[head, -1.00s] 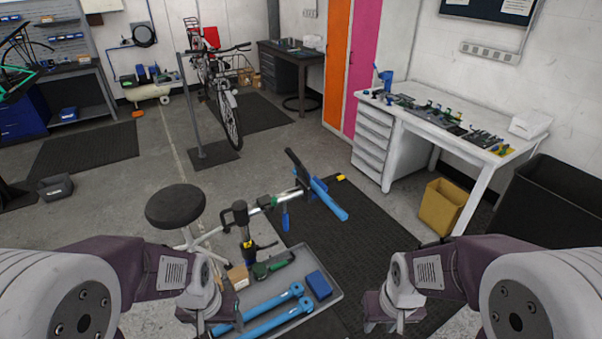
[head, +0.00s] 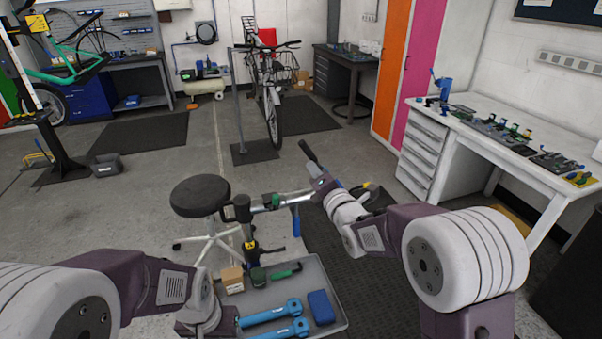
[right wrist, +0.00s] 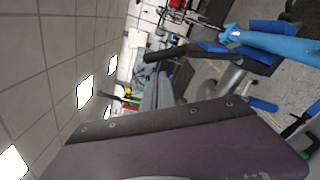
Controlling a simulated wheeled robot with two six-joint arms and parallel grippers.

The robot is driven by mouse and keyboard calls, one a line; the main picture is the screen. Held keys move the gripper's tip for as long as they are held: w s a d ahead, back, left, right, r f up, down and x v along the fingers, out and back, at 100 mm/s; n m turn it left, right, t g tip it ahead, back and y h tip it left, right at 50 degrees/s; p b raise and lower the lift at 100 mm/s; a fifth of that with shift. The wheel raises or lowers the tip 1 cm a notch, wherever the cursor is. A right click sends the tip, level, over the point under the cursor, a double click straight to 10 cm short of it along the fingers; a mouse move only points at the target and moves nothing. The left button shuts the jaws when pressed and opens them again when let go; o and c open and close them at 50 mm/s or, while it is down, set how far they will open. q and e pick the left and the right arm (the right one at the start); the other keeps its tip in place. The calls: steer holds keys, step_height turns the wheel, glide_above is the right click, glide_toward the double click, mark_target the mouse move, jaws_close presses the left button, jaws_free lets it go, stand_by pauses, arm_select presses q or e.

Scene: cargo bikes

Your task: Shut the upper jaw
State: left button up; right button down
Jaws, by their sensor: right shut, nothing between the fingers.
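The work-stand clamp stands at the middle of the head view. Its black handle (head: 309,151) points up and left, and its silver arm (head: 283,199) runs left. My right gripper (head: 322,184) is shut and empty at the clamp head and hides most of the blue jaws; I cannot tell whether it touches them. In the right wrist view, a light blue bar (right wrist: 275,43) lies over a darker blue part, beside the black handle (right wrist: 180,52). How far the upper jaw stands open is unclear. My left gripper (head: 195,322) is low at the bottom edge, fingers not clear.
A grey tray (head: 333,288) with blue tools and a box lies below the clamp. A black stool (head: 199,194) stands to its left. A white bench (head: 480,137) with tools is at the right. Floor is free behind the clamp.

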steer(key=s+a+f, duration=0.2)
steer(key=a, duration=0.2)
arm_select(q)
steer(key=r+p, duration=0.2)
steer(key=p, duration=0.1)
steer(key=a+r+p, duration=0.1)
steer(key=shift+s, duration=0.3)
arm_select(e)
steer(key=w, duration=1)
steer(key=shift+d+r+y, duration=0.3)
steer(key=shift+d+r, duration=0.1)
steer(key=shift+d, duration=0.05)
steer(key=shift+w, duration=0.1)
